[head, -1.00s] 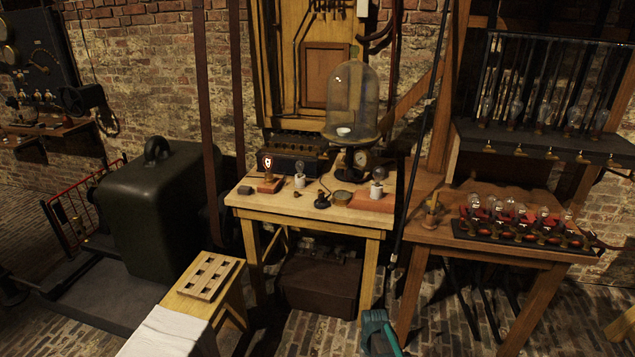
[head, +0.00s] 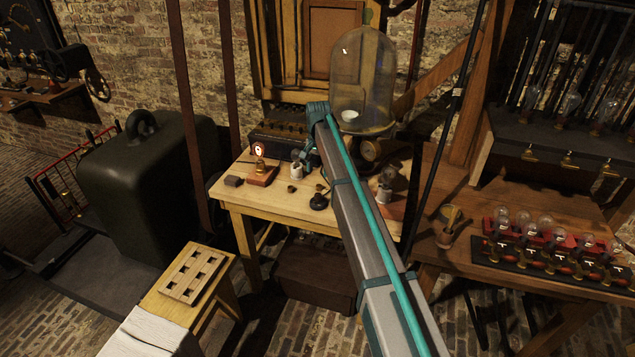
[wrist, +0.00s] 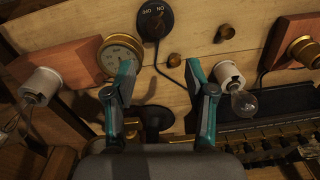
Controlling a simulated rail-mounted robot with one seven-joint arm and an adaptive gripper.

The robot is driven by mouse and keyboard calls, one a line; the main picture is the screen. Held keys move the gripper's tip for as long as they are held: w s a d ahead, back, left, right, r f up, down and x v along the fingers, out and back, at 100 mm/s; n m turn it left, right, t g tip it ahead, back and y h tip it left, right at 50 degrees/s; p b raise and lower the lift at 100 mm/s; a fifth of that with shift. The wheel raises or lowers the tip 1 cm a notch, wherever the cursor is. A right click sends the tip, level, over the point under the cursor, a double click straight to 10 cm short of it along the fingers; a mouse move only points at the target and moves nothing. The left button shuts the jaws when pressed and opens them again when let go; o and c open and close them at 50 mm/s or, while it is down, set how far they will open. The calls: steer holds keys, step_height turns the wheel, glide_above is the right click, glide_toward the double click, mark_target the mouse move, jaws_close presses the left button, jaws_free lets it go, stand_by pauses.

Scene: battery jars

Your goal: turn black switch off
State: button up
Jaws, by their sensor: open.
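The black switch (wrist: 154,22) is a round black disc on the pale wooden table, with ON and OFF lettering, at the top of the wrist view. In the head view the switch (head: 319,201) sits near the table's front edge, left of my arm. I cannot tell its lever's setting. My gripper (wrist: 160,72) is open and empty in the wrist view. Its two teal-edged fingers are spread, with the switch beyond their tips and apart from them.
A brass gauge (wrist: 121,57) and a white bulb socket (wrist: 229,76) flank the fingers. Small brass knobs (wrist: 225,32) are near the switch. A glass bell jar (head: 363,80) stands behind.

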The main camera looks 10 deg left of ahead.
mark_target(318, 194)
steer(key=shift+m, duration=0.4)
steer(key=f+p, duration=0.1)
steer(key=f, duration=0.2)
steer(key=f+p, duration=0.1)
steer(key=f, duration=0.3)
steer(key=s+f+p, duration=0.1)
steer(key=f, duration=0.2)
steer(key=shift+d+f+p, duration=0.1)
steer(key=shift+f+p, duration=0.3)
jaws_close()
